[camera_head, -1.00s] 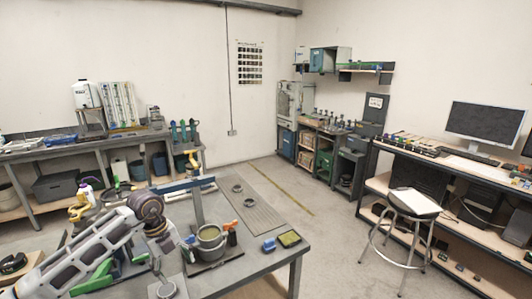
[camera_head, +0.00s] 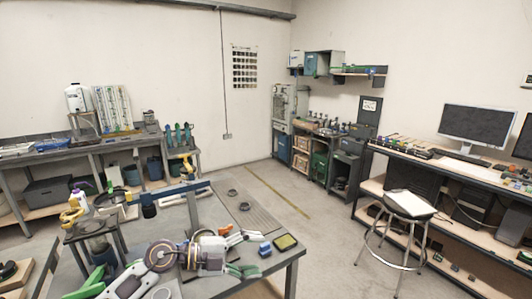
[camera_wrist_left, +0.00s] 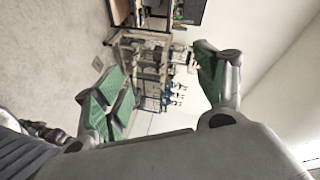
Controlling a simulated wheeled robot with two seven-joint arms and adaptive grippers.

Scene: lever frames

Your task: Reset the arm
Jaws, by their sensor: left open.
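My left arm comes in from the lower left in the head view and lies across the front of the grey workbench (camera_head: 215,288). My left gripper (camera_head: 256,254) points right, above the bench's right part. It is open, with its green-padded fingers apart. In the left wrist view the fingers of my left gripper (camera_wrist_left: 160,92) are wide apart with nothing between them. My right gripper is not in view.
A blue block (camera_head: 265,248) and a dark tray with a yellow-green top (camera_head: 286,242) lie near the fingertips. A blue-topped post (camera_head: 195,210) stands behind the arm. A stool (camera_head: 408,205) and a desk with a monitor (camera_head: 476,125) are at right. Open floor lies between.

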